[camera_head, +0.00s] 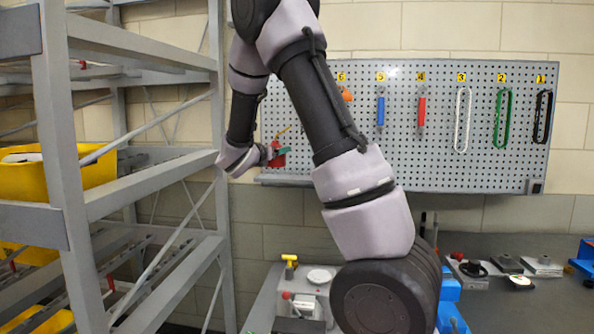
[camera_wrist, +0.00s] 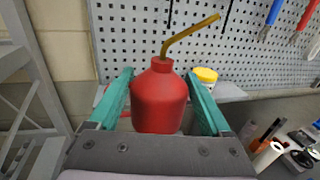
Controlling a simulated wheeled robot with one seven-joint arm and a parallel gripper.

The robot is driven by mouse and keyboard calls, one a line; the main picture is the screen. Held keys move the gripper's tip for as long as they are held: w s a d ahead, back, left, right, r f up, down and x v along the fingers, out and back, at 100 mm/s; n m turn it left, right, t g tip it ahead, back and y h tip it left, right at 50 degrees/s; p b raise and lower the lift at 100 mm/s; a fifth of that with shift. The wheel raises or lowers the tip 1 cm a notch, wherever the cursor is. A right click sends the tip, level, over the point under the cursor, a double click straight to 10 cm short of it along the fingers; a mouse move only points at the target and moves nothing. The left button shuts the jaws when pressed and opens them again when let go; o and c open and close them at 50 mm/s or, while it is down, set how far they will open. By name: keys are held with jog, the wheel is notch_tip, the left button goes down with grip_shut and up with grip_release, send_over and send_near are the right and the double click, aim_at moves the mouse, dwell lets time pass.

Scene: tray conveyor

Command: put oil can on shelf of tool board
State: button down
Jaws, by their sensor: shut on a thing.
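The red oil can (camera_wrist: 159,100) with its bent brass spout is upright between the two green fingers of my gripper (camera_wrist: 160,103) in the wrist view. The fingers are shut on its sides. In the head view my gripper (camera_head: 278,157) is at the lower left of the tool board (camera_head: 450,155), with a small part of the red can (camera_head: 275,161) showing. The shelf of the tool board (camera_head: 285,179) runs along the board's lower edge; in the wrist view it lies partly hidden behind the can. I cannot tell whether the can touches the shelf.
A yellow-topped container (camera_wrist: 205,75) stands just right of the can in the wrist view. A grey metal rack (camera_head: 65,150) with yellow bins (camera_head: 98,171) stands close on the left. Tools hang on the board. A workbench with several items lies below.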

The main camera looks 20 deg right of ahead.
jog(key=w+a+x, duration=0.1)
jog(key=x, duration=1)
jog(key=w+a+x, duration=0.1)
jog(key=x, duration=0.4)
jog(key=shift+w+a, duration=0.1)
jog(key=shift+w, duration=0.4)
jog(key=shift+w+f, duration=0.1)
jog(key=shift+f, duration=3.35)
jog(key=shift+f, duration=0.1)
